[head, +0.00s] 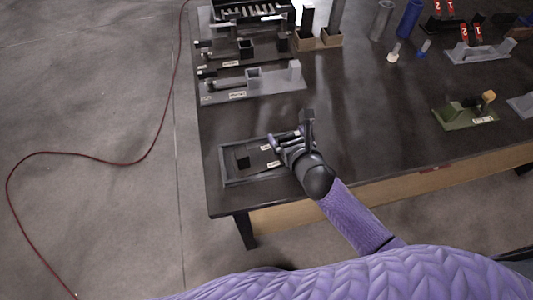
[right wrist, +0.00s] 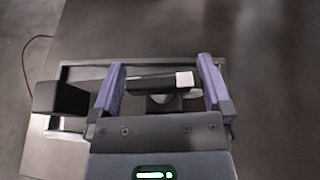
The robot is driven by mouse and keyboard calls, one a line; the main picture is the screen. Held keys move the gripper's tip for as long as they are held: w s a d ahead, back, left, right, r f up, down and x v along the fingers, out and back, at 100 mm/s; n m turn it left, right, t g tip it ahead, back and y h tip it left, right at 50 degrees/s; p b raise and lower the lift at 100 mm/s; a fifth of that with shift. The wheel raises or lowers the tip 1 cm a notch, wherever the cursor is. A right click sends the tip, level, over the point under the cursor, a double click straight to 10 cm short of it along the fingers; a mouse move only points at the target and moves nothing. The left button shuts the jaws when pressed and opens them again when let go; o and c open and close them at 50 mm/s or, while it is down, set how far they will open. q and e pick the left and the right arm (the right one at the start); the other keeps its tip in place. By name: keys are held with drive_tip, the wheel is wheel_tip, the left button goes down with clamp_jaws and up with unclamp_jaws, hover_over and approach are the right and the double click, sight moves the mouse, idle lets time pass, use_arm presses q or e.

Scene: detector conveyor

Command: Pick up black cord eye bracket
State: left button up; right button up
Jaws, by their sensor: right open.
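My right gripper (head: 290,140) is over the right part of a grey-framed tray (head: 224,165) at the table's near left corner. In the right wrist view the gripper (right wrist: 162,78) is open. Between its two purple-sided fingers is a black piece with a pale square end (right wrist: 150,84), which looks like the cord eye bracket; I cannot tell whether the fingers touch it. A black block (head: 243,161) is in the left part of the tray. It also shows left of the fingers in the right wrist view (right wrist: 60,97). My left gripper is not in view.
Grey fixtures (head: 265,84) stand behind the tray along the table's left side. Brown boxes (head: 318,41) and a blue cylinder (head: 409,20) are farther back. A green fixture (head: 463,115) stands to the right. The middle of the dark table (head: 375,110) is clear.

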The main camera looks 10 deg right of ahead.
drive_tip(key=shift+w+a+f, duration=0.1)
drive_tip(key=shift+w+f, duration=0.2)
drive_tip(key=shift+w, duration=0.35)
drive_tip(key=shift+r, duration=0.1)
clamp_jaws()
